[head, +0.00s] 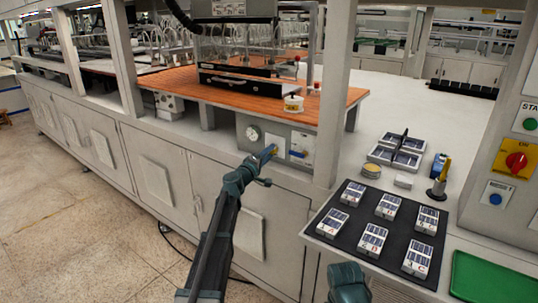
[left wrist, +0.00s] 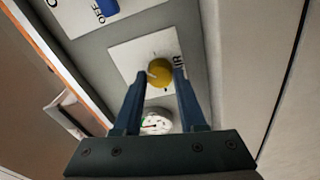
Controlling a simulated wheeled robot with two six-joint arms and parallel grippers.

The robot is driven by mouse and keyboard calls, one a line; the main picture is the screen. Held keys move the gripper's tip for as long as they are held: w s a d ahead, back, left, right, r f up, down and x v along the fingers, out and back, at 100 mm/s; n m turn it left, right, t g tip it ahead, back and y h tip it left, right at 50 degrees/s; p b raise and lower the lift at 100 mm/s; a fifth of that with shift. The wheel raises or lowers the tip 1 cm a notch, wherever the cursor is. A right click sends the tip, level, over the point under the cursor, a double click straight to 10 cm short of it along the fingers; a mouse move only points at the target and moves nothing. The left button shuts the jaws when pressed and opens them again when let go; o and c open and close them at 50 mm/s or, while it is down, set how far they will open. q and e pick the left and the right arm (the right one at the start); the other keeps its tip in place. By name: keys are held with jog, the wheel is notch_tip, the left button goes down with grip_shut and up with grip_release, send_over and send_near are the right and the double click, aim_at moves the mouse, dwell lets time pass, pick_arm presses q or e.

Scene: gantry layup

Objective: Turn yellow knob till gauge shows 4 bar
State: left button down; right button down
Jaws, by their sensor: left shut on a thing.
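The yellow knob (left wrist: 160,72) sits on a white plate with partly hidden lettering, on a grey panel (head: 285,128). My left gripper (left wrist: 160,76) is shut on the knob, one finger on each side. In the head view my left gripper (head: 268,153) reaches the panel and hides most of the knob. The round white gauge (head: 253,134) is on the panel left of the knob. In the left wrist view the gauge (left wrist: 156,122) shows between the fingers, partly covered; its reading is too small to tell. My right arm's end (head: 347,283) shows at the bottom edge, fingers unclear.
A blue switch (left wrist: 108,5) marked OFF is on the same panel. An orange-brown worktop (head: 340,97) lies above it. To the right, a black mat (head: 337,226) holds several labelled blocks, near a green tray (head: 490,277) and a red-and-yellow rotary switch (head: 516,160).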

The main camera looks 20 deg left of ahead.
dwell(0.4)
pick_arm(q)
jog(key=shift+c, duration=2.4)
grip_release()
jog(key=shift+s, duration=0.1)
jog(key=b+v, duration=0.1)
jog(key=v, duration=1.2)
jog(key=shift+s, duration=0.35)
jog(key=shift+f, duration=0.1)
